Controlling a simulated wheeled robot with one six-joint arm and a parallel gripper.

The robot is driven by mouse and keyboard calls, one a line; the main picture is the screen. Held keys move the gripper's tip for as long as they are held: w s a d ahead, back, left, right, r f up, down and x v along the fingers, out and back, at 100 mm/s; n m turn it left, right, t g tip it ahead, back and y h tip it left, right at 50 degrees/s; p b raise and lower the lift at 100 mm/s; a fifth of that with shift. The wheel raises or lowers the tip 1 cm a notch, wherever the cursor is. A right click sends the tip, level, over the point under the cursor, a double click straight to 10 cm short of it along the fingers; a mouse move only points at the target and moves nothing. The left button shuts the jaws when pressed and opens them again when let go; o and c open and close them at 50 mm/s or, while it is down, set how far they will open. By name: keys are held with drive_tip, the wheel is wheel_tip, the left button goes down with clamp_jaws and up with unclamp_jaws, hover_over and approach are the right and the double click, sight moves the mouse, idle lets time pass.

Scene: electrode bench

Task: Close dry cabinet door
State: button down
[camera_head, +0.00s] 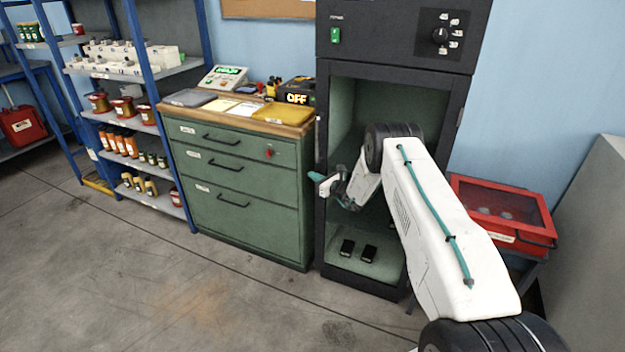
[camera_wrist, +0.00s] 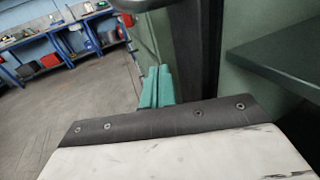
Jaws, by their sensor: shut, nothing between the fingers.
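The dry cabinet (camera_head: 395,25) is a tall dark cabinet with a pale green inside, standing open in the middle of the head view. I cannot clearly make out its door in either view. My gripper (camera_head: 319,179) has teal fingers and is at the left side of the cabinet opening, pointing left. In the wrist view the fingers (camera_wrist: 155,74) are shut together and empty, beside a dark upright edge. I cannot tell whether they touch it. My arm hides much of the opening. A shelf (camera_wrist: 275,50) inside shows at right in the wrist view.
A green drawer unit (camera_head: 245,185) with a wooden top stands directly left of the cabinet. A blue-framed shelf rack (camera_head: 160,75) is farther left. A red box (camera_head: 505,210) stands right of the cabinet. The floor (camera_head: 200,285) in front is clear.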

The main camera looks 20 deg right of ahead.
drive_tip(key=s+a+f+n+g+y, duration=0.2)
drive_tip(key=s+a+n+g+y, duration=0.1)
drive_tip(key=s+a, duration=1.05)
drive_tip(key=s+a+r+n+g+y, duration=0.5)
drive_tip(key=s+a+r+n+g, duration=0.4)
drive_tip(key=s+a+r+n, duration=0.25)
drive_tip(key=s+r+n+g+h, duration=0.3)
drive_tip(key=s+r+n+g, duration=0.15)
drive_tip(key=s+r, duration=0.45)
drive_tip(key=s+r+n+g+h, duration=0.35)
drive_tip(key=s+r+n, duration=0.2)
drive_tip(key=s, duration=0.55)
drive_tip(key=s+d+r+n+t+h, duration=0.2)
drive_tip(key=s+r, duration=0.4)
drive_tip(key=s, duration=0.4)
drive_tip(key=s+d+r+n+t+h, duration=0.2)
drive_tip(key=s+d+r+n+h, duration=0.3)
drive_tip(key=s, duration=0.5)
wheel_tip(320, 180, up, 2)
drive_tip(key=shift+s+d+r+t+h, duration=0.15)
drive_tip(key=shift+s+d+t+h, duration=0.2)
drive_tip(key=shift+d+h, duration=0.45)
drive_tip(key=c, duration=2.1)
unclamp_jaws()
drive_tip(key=shift+w+d, duration=0.15)
drive_tip(key=shift+c, duration=0.2)
